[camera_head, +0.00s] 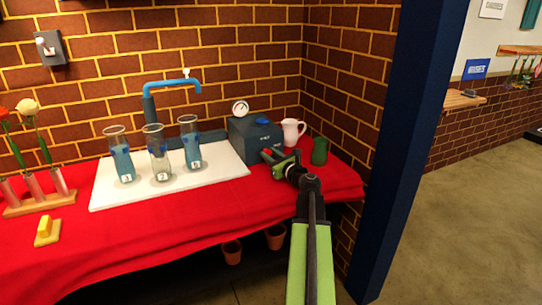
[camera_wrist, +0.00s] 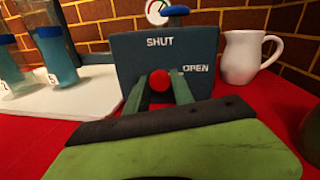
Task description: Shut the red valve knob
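The red valve knob (camera_wrist: 160,82) sits on the front face of a dark blue-grey box (camera_wrist: 127,50) in the wrist view. White lettering reads SHUT above the knob and OPEN to its right. I cannot tell which mark the knob points to. My gripper (camera_wrist: 158,84) has one finger on each side of the knob, close to the box front. The fingers are apart, and narrow gaps seem to show beside the knob.
A blue knob (camera_wrist: 176,10) and a round gauge (camera_wrist: 157,10) are on top of the box. A white pitcher (camera_wrist: 245,55) and a green mug (camera_head: 320,150) stand to its right. Several numbered glass cylinders stand on a white board (camera_head: 215,172) to the left, near a blue tap (camera_head: 172,84).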

